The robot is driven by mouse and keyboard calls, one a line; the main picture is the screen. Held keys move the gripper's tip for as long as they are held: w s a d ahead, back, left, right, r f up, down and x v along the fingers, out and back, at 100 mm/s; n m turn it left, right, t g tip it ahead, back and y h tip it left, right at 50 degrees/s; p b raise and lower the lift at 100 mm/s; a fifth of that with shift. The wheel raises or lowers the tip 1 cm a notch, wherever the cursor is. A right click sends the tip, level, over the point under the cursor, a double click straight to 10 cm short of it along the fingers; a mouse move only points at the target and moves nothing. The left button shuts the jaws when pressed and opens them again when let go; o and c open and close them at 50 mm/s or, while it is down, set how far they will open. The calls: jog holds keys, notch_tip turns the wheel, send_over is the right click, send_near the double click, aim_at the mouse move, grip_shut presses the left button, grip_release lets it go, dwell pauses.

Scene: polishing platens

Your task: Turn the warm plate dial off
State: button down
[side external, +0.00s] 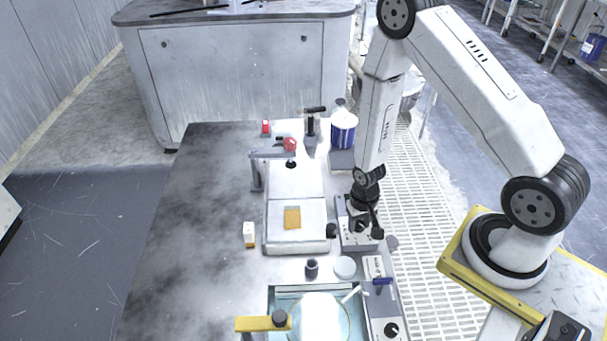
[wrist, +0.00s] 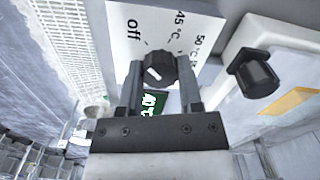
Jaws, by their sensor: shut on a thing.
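The warm plate dial (wrist: 159,66) is a black round knob with a short white mark, in the middle of the wrist view. It stands by a white label panel (wrist: 120,20) printed "off", "45 °C" and "50 °C". Which label the mark points to, I cannot tell for sure. My gripper (wrist: 160,76) has one finger on each side of the dial and is shut on it. In the side external view, my gripper (side external: 361,222) points down at the unit right of the white platen; the fingers partly hide the dial there.
A white platen (side external: 283,240) with an orange square (side external: 292,218) lies just left; its black corner knob (wrist: 256,78) is close to my right finger. A dark jar (side external: 312,268) and white round lid (side external: 344,267) stand nearer the camera. The table's left side (side external: 190,240) is clear.

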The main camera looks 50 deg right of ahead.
aim_at(359, 224)
jog(key=shift+c, duration=1.3)
grip_release()
jog(key=shift+r, duration=0.1)
jog(key=shift+r, duration=3.8)
